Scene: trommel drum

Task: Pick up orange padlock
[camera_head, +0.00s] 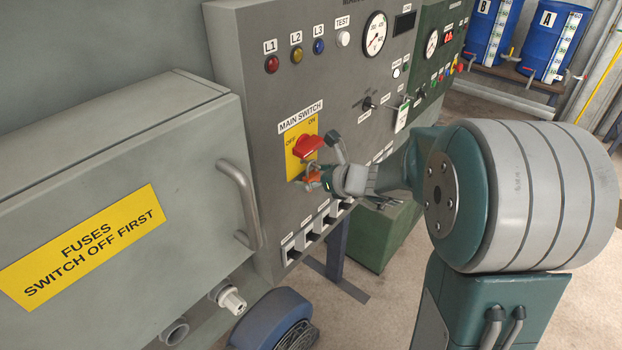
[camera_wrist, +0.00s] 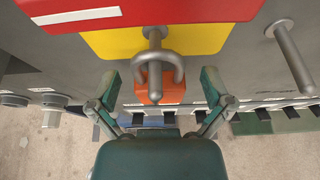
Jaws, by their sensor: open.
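The orange padlock (camera_wrist: 160,88) shows in the wrist view with its grey shackle around a grey pin below the red main switch handle (camera_wrist: 150,12). In the head view the padlock (camera_head: 313,179) is small and partly hidden by my gripper. It hangs at the lower part of the yellow switch plate (camera_head: 293,160). My gripper (camera_wrist: 163,92) is open, with one finger on each side of the padlock and a visible gap to each. In the head view my gripper (camera_head: 328,178) is at the panel, just right of the padlock.
The grey fuse box (camera_head: 110,140) with a bar handle (camera_head: 240,205) juts out left of the switch. A grey pin or lever (camera_wrist: 292,52) sticks out at the right in the wrist view. Labelled sockets (camera_head: 310,237) lie below. Open floor is at the right.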

